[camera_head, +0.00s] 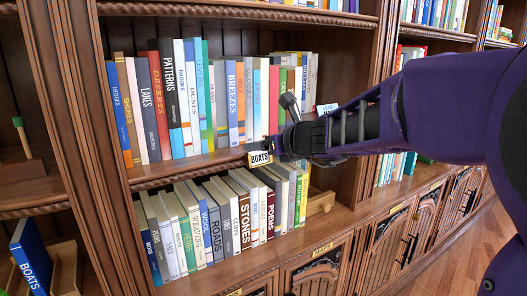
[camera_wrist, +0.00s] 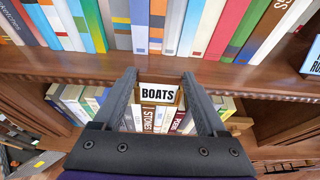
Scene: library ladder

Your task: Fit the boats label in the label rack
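The boats label (camera_head: 260,158) is a white card with black lettering at the front edge of the middle shelf, facing out. A yellow, brass-like holder, apparently the label rack (camera_head: 250,166), shows around its edges. In the wrist view the boats label (camera_wrist: 157,94) reads upright between my fingers, with yellow along its border. My gripper (camera_head: 276,147) is at the label's right end in the head view. In the wrist view my gripper (camera_wrist: 159,73) has its fingers spread, one on each side of the label. A narrow gap shows on the right; contact on the left is unclear.
Upright books (camera_head: 190,95) fill the middle shelf behind the label, and more books (camera_head: 225,220) stand below. A blue BOATS book (camera_head: 30,258) is at the lower left. A small card (camera_head: 327,108) stands farther right. A MAPS plate (camera_head: 322,247) sits on the lower ledge.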

